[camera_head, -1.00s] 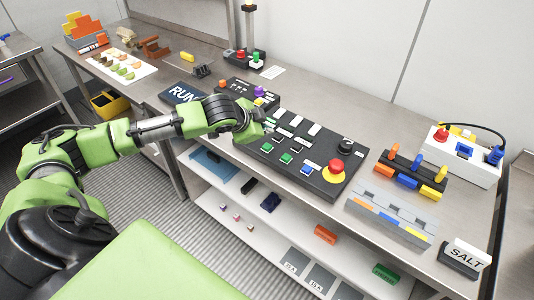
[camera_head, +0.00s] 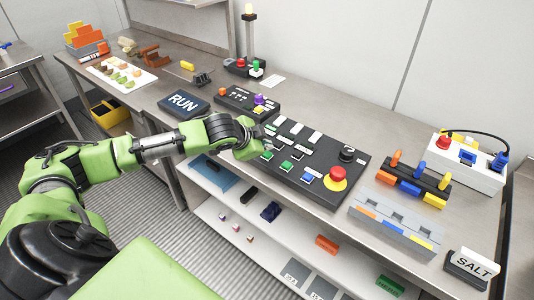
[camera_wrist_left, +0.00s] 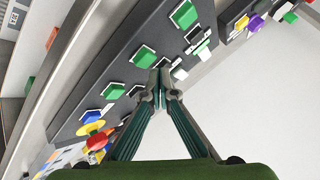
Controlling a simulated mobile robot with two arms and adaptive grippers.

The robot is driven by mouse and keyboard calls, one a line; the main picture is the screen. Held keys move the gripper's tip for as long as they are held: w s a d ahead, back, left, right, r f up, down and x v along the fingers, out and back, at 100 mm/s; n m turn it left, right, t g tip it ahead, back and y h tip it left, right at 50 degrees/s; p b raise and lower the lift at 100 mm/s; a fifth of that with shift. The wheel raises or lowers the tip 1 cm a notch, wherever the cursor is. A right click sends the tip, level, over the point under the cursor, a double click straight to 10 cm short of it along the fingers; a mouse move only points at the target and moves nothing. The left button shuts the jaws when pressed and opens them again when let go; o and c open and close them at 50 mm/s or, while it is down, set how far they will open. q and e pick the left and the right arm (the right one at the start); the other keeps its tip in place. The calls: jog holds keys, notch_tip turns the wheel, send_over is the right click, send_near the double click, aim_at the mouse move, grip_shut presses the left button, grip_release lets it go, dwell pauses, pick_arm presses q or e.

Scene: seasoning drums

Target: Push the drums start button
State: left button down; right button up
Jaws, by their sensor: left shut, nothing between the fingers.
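A black control panel (camera_head: 325,190) lies on the steel bench. It carries green buttons (camera_head: 286,166), a blue button (camera_head: 308,177), white labels and a red mushroom button (camera_head: 337,172) on a yellow base. The label texts are too small to read, so I cannot tell which button is the drums start. My left gripper (camera_head: 262,138) is shut and empty over the panel's left end, partly hiding it. In the left wrist view, its closed fingertips (camera_wrist_left: 160,84) point at the panel near a middle green button (camera_wrist_left: 144,57). Contact cannot be told. My right gripper is not in view.
A RUN sign (camera_head: 183,103) and a smaller panel (camera_head: 240,99) with orange and purple knobs lie beyond my left wrist. A shelf (camera_head: 300,248) runs below.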

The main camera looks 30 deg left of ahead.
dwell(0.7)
pick_arm(q)
jog(key=shift+f, duration=0.15)
jog(key=shift+f, duration=0.25)
jog(key=shift+f, duration=0.55)
dwell(0.8)
jog(key=shift+r, duration=0.15)
jog(key=shift+r+p, duration=0.8)
jog(key=shift+p, duration=0.35)
